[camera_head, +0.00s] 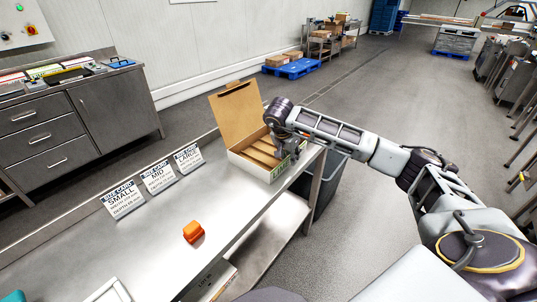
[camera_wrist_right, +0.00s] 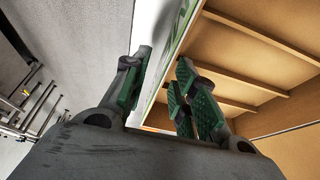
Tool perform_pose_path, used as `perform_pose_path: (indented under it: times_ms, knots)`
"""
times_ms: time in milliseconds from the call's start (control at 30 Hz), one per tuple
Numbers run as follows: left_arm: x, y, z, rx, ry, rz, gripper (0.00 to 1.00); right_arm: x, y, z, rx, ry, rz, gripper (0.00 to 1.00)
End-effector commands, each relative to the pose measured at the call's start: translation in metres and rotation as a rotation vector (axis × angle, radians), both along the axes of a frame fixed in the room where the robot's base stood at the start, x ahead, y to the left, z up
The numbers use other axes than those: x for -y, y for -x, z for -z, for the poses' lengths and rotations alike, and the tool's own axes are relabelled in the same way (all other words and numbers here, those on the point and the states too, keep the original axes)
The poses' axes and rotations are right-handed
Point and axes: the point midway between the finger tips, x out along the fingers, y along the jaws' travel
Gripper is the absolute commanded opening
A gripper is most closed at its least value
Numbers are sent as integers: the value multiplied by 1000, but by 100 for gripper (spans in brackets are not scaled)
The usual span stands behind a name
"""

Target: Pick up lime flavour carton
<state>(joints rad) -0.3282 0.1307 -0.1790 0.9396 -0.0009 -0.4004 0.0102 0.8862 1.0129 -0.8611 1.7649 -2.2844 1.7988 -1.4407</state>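A carton (camera_head: 242,163) with a raised brown lid and brown dividers stands open at the far end of the steel table. My right gripper (camera_head: 290,146) is at the carton's right side. In the right wrist view, the green-padded fingers (camera_wrist_right: 165,88) are apart. The carton's white and green wall (camera_wrist_right: 184,30) runs between them, one finger over the outside and the other over the brown interior. I cannot tell whether either finger touches it. My left gripper is not in view.
The steel table (camera_head: 225,222) holds an orange block (camera_head: 193,231) and three size cards (camera_head: 157,177) along its left edge. A dark bin (camera_head: 328,180) stands beside its far end. Another box (camera_head: 212,283) sits below. The table's middle is mostly clear.

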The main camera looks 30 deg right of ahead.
Motion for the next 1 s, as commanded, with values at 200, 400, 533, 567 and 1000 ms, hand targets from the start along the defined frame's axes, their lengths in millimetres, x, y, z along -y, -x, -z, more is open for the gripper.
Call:
perform_pose_path:
  times_ms: [200,400,533,567,1000]
  knots:
    - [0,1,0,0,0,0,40,0,0,0,0,0,0,6]
    - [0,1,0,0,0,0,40,0,0,0,0,0,0,0]
    - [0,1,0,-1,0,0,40,0,0,0,0,0,0,0]
    - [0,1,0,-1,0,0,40,0,0,0,0,0,0,0]
    - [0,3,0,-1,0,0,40,0,-1,-23,4,1,0,0]
